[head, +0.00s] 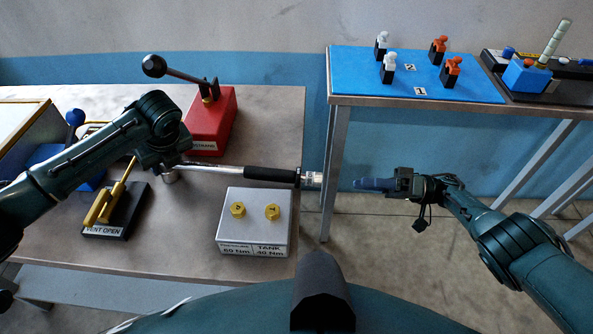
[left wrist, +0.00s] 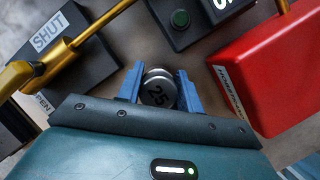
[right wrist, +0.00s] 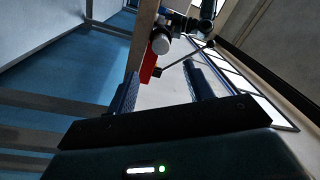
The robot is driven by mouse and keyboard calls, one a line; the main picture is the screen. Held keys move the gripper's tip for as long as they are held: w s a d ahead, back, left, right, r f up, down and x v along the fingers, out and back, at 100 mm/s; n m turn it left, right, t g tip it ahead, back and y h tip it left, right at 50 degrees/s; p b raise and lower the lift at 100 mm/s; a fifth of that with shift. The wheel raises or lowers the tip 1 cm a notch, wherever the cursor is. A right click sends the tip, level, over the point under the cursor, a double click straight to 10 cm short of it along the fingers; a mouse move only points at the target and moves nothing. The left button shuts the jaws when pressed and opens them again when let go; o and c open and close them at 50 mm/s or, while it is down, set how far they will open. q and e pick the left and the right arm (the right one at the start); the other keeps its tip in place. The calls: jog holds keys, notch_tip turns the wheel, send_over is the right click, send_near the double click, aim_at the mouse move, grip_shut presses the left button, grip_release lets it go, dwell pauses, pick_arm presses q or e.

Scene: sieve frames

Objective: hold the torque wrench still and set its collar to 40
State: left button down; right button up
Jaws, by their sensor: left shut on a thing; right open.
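The torque wrench (head: 262,174) lies level above the table, its black grip and pale collar (head: 311,179) pointing right. My left gripper (head: 170,166) is shut on its head end. In the right wrist view a round silver end (right wrist: 160,43) shows ahead, beyond the open fingers (right wrist: 162,92). The collar's setting is too small to read.
A grey box (head: 253,245) with two yellow hex bolts, labelled 60 Nm and TANK 40 Nm, stands below the wrench. A red lever block (head: 215,120) is behind. A yellow-handled valve (head: 112,215) is at left. The blue-matted table (head: 350,75) stands back right.

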aim_at(319, 180)
pick_arm(q)
jog(key=shift+f, duration=0.1)
pick_arm(e)
jog(key=a+n, duration=0.4)
jog(key=n, duration=0.2)
jog(key=a+n+t, duration=0.1)
jog(key=a+n, duration=0.2)
jog(key=n, duration=0.4)
jog(key=a+r+n+h, duration=0.1)
jog(key=a+n, duration=0.3)
jog(key=n, duration=0.2)
jog(key=shift+s+a+r+t, duration=0.1)
jog(key=shift+s+a+t, duration=0.1)
jog(key=shift+a+t, duration=0.15)
jog(key=c, duration=1)
jog(key=shift+n, duration=0.3)
